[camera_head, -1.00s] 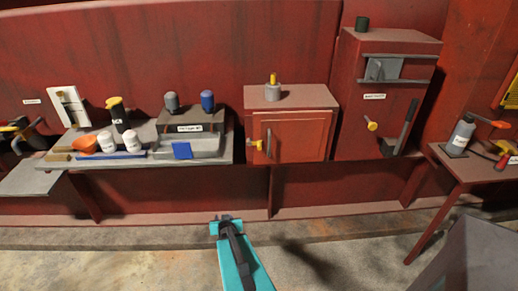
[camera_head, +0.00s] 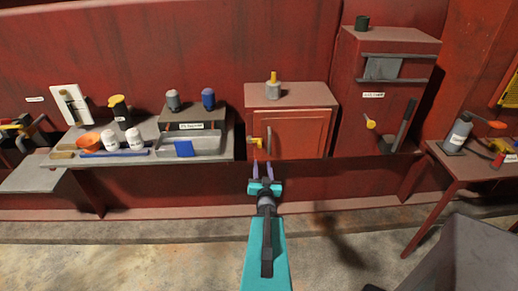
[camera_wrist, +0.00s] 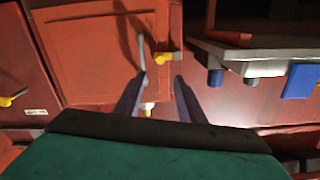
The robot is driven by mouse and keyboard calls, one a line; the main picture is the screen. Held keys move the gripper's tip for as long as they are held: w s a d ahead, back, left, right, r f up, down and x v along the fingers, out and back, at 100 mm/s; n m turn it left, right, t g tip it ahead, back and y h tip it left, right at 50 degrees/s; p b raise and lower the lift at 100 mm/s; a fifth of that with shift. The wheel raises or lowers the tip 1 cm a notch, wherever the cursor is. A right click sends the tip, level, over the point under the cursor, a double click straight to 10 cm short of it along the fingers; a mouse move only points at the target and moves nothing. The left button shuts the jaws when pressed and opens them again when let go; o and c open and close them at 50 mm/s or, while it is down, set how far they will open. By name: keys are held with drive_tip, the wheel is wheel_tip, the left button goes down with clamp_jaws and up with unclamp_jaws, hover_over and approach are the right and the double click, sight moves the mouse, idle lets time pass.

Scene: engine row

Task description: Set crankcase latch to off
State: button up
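A red cabinet (camera_head: 291,118) has a closed door with a yellow latch (camera_head: 256,142) at its left edge, beside a grey upright bar handle. I cannot read a label that names the crankcase latch. In the wrist view, which looks upside down, the yellow latch (camera_wrist: 170,57) and grey handle (camera_wrist: 142,52) show just beyond my fingers. A second yellow handle (camera_head: 369,122) is on the tall red cabinet (camera_head: 388,80) at right. My gripper (camera_head: 262,170) is open and empty, its fingers pointing at the lower left of the door, apart from the latch.
A grey bench (camera_head: 220,156) at left holds a tray (camera_head: 205,143), white jars, an orange bowl and bottles. A grey jar with a yellow top (camera_head: 273,88) stands on the red cabinet. A table (camera_head: 470,164) with tools is at right. The floor before the cabinets is clear.

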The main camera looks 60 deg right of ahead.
drive_tip(key=shift+w+d+f+b, duration=0.15)
drive_tip(key=shift+d+b, duration=0.05)
drive_tip(key=shift+b, duration=0.3)
drive_tip(key=b, duration=0.7)
approach(260, 146)
drive_tip(key=w+d+f, duration=0.1)
drive_tip(key=shift+w+d+b, duration=0.2)
drive_tip(key=shift+d+b, duration=0.15)
drive_tip(key=shift+b, duration=0.05)
drive_tip(key=w+d+b, duration=0.1)
drive_tip(key=b, duration=0.4)
drive_tip(key=d+b, duration=0.1)
drive_tip(key=b, duration=0.5)
drive_tip(key=shift+w, duration=0.15)
drive_tip(key=shift+b+x, duration=0.85)
drive_tip(key=shift+x, duration=1.9)
drive_tip(key=shift+r, duration=0.15)
